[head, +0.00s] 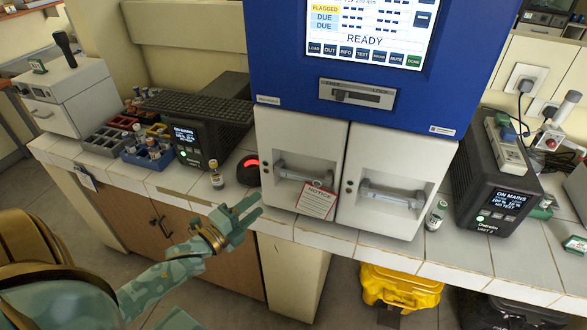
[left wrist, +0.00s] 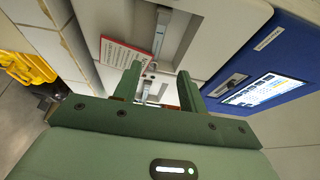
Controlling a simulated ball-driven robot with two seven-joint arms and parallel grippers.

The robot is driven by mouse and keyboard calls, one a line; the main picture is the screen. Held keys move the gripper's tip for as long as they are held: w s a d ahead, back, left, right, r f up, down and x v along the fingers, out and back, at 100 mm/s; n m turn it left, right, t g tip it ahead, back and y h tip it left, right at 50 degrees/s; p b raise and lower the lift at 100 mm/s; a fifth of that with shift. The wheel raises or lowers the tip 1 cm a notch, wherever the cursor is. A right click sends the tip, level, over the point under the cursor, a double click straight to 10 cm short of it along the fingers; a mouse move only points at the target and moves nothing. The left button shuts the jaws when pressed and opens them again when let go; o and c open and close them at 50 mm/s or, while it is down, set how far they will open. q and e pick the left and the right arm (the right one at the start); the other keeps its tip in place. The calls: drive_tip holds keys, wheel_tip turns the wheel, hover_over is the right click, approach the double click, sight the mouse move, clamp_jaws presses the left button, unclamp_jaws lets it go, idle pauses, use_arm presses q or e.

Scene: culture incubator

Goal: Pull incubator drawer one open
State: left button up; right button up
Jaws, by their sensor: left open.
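The incubator (head: 355,105) has a blue upper body and two white drawer fronts side by side. The left drawer (head: 292,138) and the right drawer (head: 398,158) each have a grey bar handle; both look shut. I cannot read which is drawer one. A red-headed notice card (head: 316,202) hangs at the left drawer's lower right; it also shows in the left wrist view (left wrist: 122,54). My left gripper (head: 248,212) is open and empty, in front of and below the left drawer, apart from its handle (head: 300,174). In the left wrist view the fingers (left wrist: 160,90) are spread. My right gripper is out of view.
A black unit (head: 195,125), a small vial (head: 216,180) and a red-lit dark device (head: 249,168) stand left of the incubator. Another black unit (head: 490,185) and a vial (head: 436,215) stand right. A yellow bin (head: 400,285) sits below the counter edge.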

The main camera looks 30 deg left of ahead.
sight(293, 177)
use_arm(q)
drive_tip(key=w, duration=0.5)
drive_tip(key=w+d, duration=0.1)
drive_tip(key=w, duration=0.4)
drive_tip(key=w+d+b, duration=0.1)
drive_tip(key=w, duration=0.4)
drive_tip(key=shift+w+d+f, duration=0.2)
drive_tip(key=shift+w, duration=0.15)
clamp_jaws()
